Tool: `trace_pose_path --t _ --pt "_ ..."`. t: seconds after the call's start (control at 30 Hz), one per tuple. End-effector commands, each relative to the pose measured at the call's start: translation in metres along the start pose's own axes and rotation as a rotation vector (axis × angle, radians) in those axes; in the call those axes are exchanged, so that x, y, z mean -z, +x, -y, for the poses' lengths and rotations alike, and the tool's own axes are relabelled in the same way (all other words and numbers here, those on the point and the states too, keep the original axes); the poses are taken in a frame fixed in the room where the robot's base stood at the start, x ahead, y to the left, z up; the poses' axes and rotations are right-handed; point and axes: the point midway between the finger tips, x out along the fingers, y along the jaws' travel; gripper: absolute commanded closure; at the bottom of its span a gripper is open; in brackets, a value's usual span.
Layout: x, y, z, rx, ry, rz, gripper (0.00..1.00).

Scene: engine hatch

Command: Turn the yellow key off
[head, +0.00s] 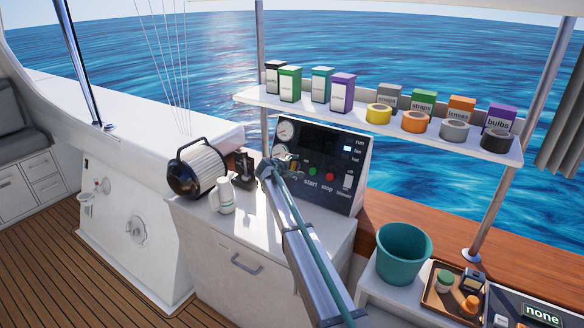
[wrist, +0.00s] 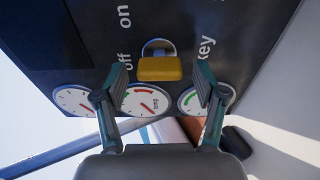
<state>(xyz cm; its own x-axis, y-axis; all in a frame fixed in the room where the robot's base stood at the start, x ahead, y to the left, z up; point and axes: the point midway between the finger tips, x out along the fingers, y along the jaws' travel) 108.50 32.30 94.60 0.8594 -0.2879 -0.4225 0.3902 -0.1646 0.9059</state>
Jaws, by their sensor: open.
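The yellow key (wrist: 158,68) shows in the wrist view as a wide yellow grip in front of a round metal lock on the dark control panel (wrist: 180,20). The words "off" and "on" are printed to its left and "key" to its right. The grip lies level in this view; which mark it points to I cannot tell. My gripper (wrist: 161,82) is open, with one finger on each side of the key and gaps between.
Round gauges (wrist: 146,102) sit close below the key in the wrist view. In the head view, start (head: 312,171) and stop buttons are right of my gripper. A large cylindrical filter (head: 205,165) and a white bottle (head: 222,196) stand left. A loaded shelf (head: 380,122) hangs above.

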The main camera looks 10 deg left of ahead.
Motion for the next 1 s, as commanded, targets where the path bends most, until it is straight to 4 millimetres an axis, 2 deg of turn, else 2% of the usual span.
trace_pose_path --t 0.3,0.5,0.7,1.0 --pt "-0.002 -0.062 0.001 -0.001 0.0 -0.001 0.29" --pt "-0.001 -0.092 0.0 0.0 0.0 -0.001 0.29" --pt "-0.001 -0.105 0.0 0.0 0.0 0.0 0.29" --pt "0.0 -0.106 0.0 0.0 0.0 0.0 0.29"
